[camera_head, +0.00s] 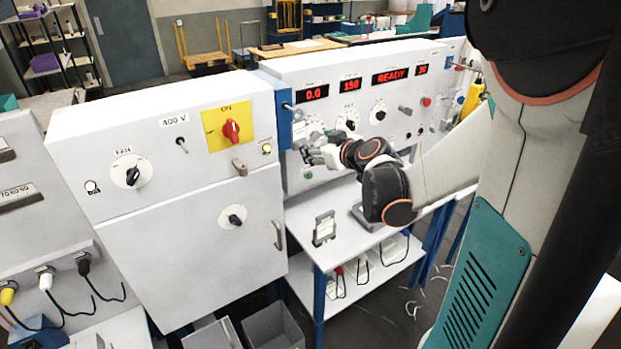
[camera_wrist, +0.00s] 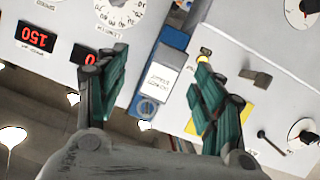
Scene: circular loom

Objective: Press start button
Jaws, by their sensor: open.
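A small green button (camera_head: 307,174) sits low at the left end of the grey control panel (camera_head: 350,75); any label on it is too small to read. My gripper (camera_head: 308,150) is in front of that end of the panel, just above the button in the head view. In the wrist view my gripper (camera_wrist: 162,62) shows its two teal-padded fingers apart with nothing between them. Behind the gap are a blue post and a white labelled plate (camera_wrist: 160,80). I cannot make out the green button in the wrist view, nor whether my gripper touches the panel.
Red displays, one reading READY (camera_head: 391,75), line the panel's top. A grey cabinet (camera_head: 220,230) with a red switch (camera_head: 231,130) on yellow stands left. A white shelf table (camera_head: 345,228) below holds a small stand (camera_head: 324,228). Grey bins (camera_head: 272,328) sit on the floor.

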